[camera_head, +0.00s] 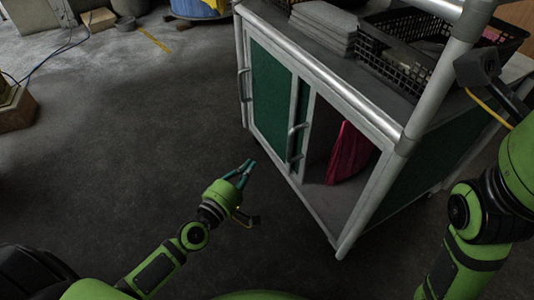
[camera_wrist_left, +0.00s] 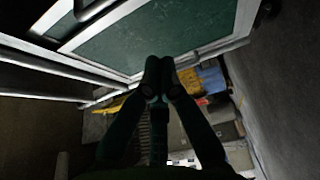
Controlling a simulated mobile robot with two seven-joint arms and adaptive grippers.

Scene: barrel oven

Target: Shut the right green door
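The cabinet has a grey metal frame and green doors. The left green door (camera_head: 270,95) covers the left part of the front, with a handle at its left edge. Of the right green door (camera_head: 297,118), only a narrow strip with a handle (camera_head: 293,141) shows near the middle. The right part of the front is open. My left gripper (camera_head: 250,163) is in front of the cabinet, left of and apart from that handle. Its fingertips meet with nothing seen between them, as the left wrist view (camera_wrist_left: 159,68) also shows.
A pink-red item (camera_head: 347,153) stands inside the opening. A black crate (camera_head: 410,60) and a stack of grey slabs (camera_head: 324,27) are on the cabinet top. A metal post (camera_head: 440,75) rises at its near corner. The floor (camera_head: 130,130) to the left is clear.

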